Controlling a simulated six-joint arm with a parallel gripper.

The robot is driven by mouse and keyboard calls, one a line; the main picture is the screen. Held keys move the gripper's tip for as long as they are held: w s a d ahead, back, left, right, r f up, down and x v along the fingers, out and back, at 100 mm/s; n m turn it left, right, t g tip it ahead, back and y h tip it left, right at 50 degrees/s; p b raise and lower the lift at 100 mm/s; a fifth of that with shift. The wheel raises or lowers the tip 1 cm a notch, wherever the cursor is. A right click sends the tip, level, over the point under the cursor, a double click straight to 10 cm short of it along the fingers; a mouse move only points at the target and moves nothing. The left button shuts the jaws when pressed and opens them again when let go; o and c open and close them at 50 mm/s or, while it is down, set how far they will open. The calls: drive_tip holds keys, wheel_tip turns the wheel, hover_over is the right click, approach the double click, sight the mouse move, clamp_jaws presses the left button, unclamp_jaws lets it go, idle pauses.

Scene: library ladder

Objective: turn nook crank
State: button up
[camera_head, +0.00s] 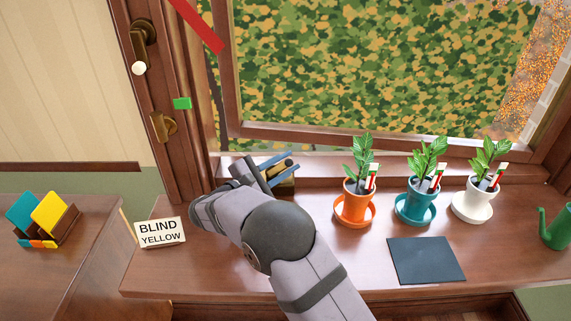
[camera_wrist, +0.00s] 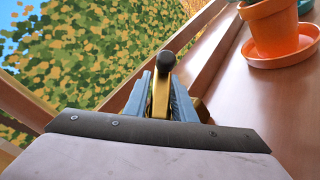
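The nook crank stands on the sill by the left end of the window. Its brass body (camera_head: 285,186) is partly hidden by my gripper in the head view. In the wrist view its brass arm (camera_wrist: 160,97) runs between my fingers and ends in a black knob (camera_wrist: 166,60) just beyond the fingertips. My gripper (camera_head: 279,167) has its two blue fingers on either side of the crank; it also shows in the wrist view (camera_wrist: 161,85). The fingers lie close to the brass, but I cannot tell whether they press on it.
Orange (camera_head: 356,203), teal (camera_head: 414,209) and white (camera_head: 479,198) plant pots stand to the right on saucers. A dark mat (camera_head: 426,260) lies before them; a green watering can (camera_head: 556,228) is far right. A "BLIND YELLOW" sign (camera_head: 160,233) stands left. A patterned blind (camera_head: 370,60) covers much of the window.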

sight(275, 171)
drive_tip(key=o, duration=0.4)
drive_tip(key=shift+c, duration=0.2)
drive_tip(key=shift+s, duration=0.1)
drive_tip(key=shift+b+v, duration=0.4)
drive_tip(key=shift+v, duration=3.2)
drive_tip(key=shift+a, duration=0.1)
drive_tip(key=shift+c, duration=0.5)
drive_tip(key=s+a+h, duration=0.1)
drive_tip(key=s+a, duration=0.1)
drive_tip(key=shift+s+a+r+m, duration=0.1)
drive_tip(key=shift+s+a+m, duration=0.2)
drive_tip(key=shift+s+a, duration=0.05)
drive_tip(key=shift+p+x, duration=0.6)
drive_tip(key=shift+x, duration=3.15)
drive_tip(key=shift+s+d, duration=0.1)
clamp_jaws()
